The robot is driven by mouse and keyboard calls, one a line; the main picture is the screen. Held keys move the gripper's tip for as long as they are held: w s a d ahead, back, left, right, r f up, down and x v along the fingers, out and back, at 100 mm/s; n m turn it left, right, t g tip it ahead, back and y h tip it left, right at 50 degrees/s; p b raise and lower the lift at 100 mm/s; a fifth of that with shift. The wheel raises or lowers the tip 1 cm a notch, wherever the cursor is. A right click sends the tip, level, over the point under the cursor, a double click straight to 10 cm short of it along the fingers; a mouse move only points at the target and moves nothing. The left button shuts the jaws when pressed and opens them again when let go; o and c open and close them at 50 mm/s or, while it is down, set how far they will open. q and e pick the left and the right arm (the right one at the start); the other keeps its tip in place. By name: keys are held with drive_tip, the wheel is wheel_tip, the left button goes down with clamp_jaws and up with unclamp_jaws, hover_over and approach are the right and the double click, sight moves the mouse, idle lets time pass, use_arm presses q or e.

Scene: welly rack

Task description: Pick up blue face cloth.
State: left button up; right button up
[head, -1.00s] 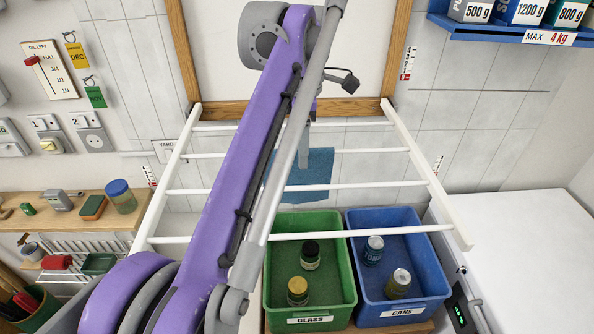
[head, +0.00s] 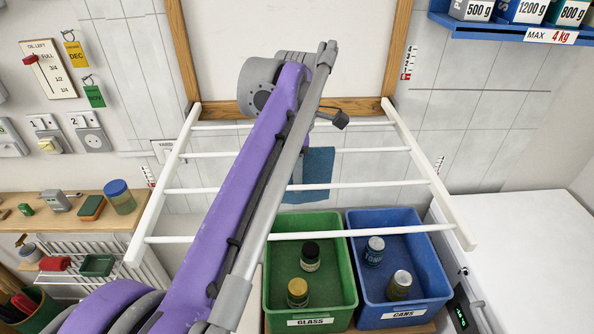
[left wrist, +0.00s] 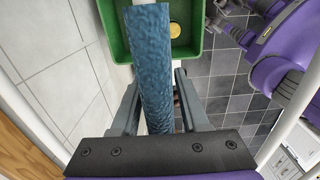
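The blue face cloth (head: 318,168) hangs over a rail of the white drying rack (head: 385,186) in the head view, partly hidden behind my left arm. In the left wrist view the cloth (left wrist: 150,62) runs as a long, narrow textured strip from the top edge down between the fingers. My left gripper (left wrist: 157,82) is open, one finger on each side of the cloth, with a gap showing at least on the right. In the head view its fingers are hidden behind my purple arm. My right gripper is not in view.
A green glass bin (head: 335,285) and a blue cans bin (head: 430,270) stand below the rack, with jars and cans inside. A wooden shelf (head: 70,218) holds small items at left. A white worktop (head: 530,240) at right is bare.

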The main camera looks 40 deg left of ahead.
use_arm(q)
clamp_jaws()
drive_tip(key=shift+r, duration=0.1)
